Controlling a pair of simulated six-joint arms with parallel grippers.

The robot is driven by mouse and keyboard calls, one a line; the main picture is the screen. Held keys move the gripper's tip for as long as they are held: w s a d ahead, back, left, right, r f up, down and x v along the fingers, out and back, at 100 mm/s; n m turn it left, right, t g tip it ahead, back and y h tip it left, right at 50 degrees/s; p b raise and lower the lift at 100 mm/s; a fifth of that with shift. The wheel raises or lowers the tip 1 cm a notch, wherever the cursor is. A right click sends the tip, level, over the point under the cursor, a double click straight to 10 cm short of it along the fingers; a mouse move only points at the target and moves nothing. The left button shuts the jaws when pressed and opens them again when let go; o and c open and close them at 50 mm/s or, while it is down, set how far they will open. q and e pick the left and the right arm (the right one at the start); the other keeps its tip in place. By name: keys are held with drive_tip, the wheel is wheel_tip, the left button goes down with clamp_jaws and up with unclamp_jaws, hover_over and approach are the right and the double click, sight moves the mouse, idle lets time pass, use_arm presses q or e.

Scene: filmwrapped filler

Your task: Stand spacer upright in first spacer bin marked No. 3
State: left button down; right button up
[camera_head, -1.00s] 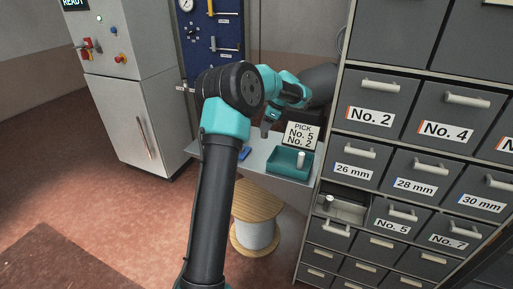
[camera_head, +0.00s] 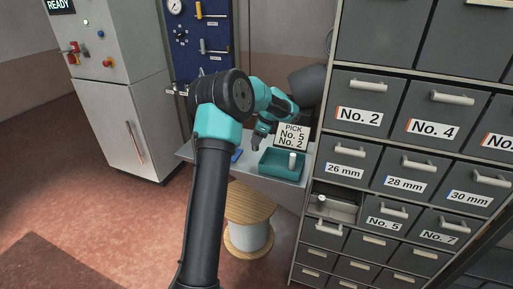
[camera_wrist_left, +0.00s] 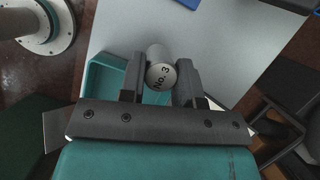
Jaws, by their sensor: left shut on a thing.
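My left gripper (camera_head: 257,143) hangs above the grey bench, just left of the teal tray; the sign card is behind it. In the left wrist view it is shut on a pale cylindrical spacer (camera_wrist_left: 161,75), whose end face reads "No. 3". The spacer is hidden or too small to make out in the head view. An open drawer (camera_head: 345,212) in the dark cabinet stands below the "26 mm" drawer, left of "No. 5". A short pale cylinder (camera_head: 321,201) shows in it. I cannot read a label on this drawer. My right gripper is not in view.
The teal tray (camera_head: 265,168) holds an upright white cylinder (camera_head: 292,160). A card (camera_head: 293,134) reads "PICK No. 5 No. 2". A blue item (camera_head: 237,156) lies on the bench. A cable spool (camera_head: 248,215) stands on the floor before the bench.

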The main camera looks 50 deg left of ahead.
sight(256, 147)
use_arm(q)
drive_tip(key=shift+f, duration=2.3)
drive_tip(key=shift+f, duration=0.1)
drive_tip(key=c, duration=0.8)
unclamp_jaws()
drive_tip(key=v, duration=1.2)
